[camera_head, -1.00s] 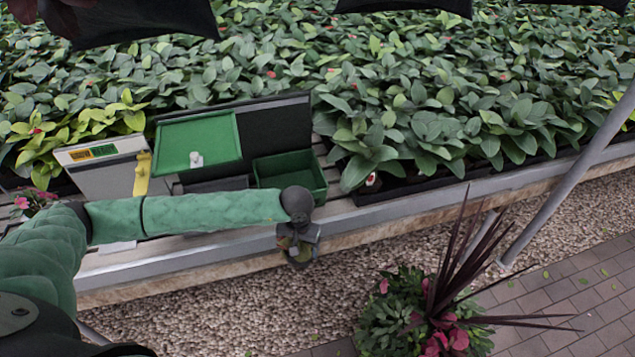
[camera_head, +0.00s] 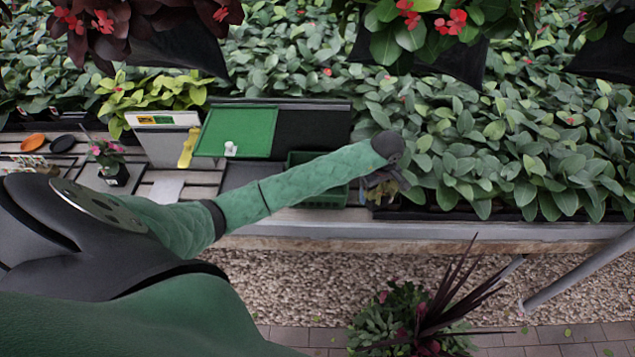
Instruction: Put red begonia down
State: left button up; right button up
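My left arm reaches in from the left, and its gripper (camera_head: 385,190) is over the bench's front edge, just right of the green crate. Small yellowish-brown bits show around its fingers. I cannot tell whether they are held or lie behind, or whether the fingers are closed. No plant in view is clearly the one named in the task. Red flowers (camera_head: 452,20) show on plants in dark hanging containers along the top. A small pink-flowered plant in a black pot (camera_head: 115,175) stands on the slatted bench at left. My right gripper is not in view.
A green tray (camera_head: 240,133) with a small white object and a green crate (camera_head: 322,199) partly behind my arm are on the bench (camera_head: 450,230). Dense leafy plants (camera_head: 520,140) fill the back. A spiky planter (camera_head: 415,320) stands on the floor in front.

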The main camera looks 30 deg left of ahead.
pick_arm(q)
jog(key=w+a+f+m+p, duration=0.1)
jog(key=w+a+f+m, duration=0.1)
jog(key=a+m, duration=2.15)
jog(key=shift+n, duration=0.25)
notch_tip(320, 180, down, 9)
jog(key=shift+f, duration=0.1)
jog(key=shift+w+f, duration=0.1)
jog(key=shift+f, duration=0.05)
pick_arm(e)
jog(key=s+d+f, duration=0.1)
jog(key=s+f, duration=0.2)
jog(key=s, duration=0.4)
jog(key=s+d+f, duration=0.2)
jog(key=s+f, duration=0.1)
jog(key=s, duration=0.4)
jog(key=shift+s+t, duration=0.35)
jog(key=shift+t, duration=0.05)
pick_arm(q)
jog(key=shift+f, duration=0.15)
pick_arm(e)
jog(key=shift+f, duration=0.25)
pick_arm(q)
jog(key=o, duration=1.1)
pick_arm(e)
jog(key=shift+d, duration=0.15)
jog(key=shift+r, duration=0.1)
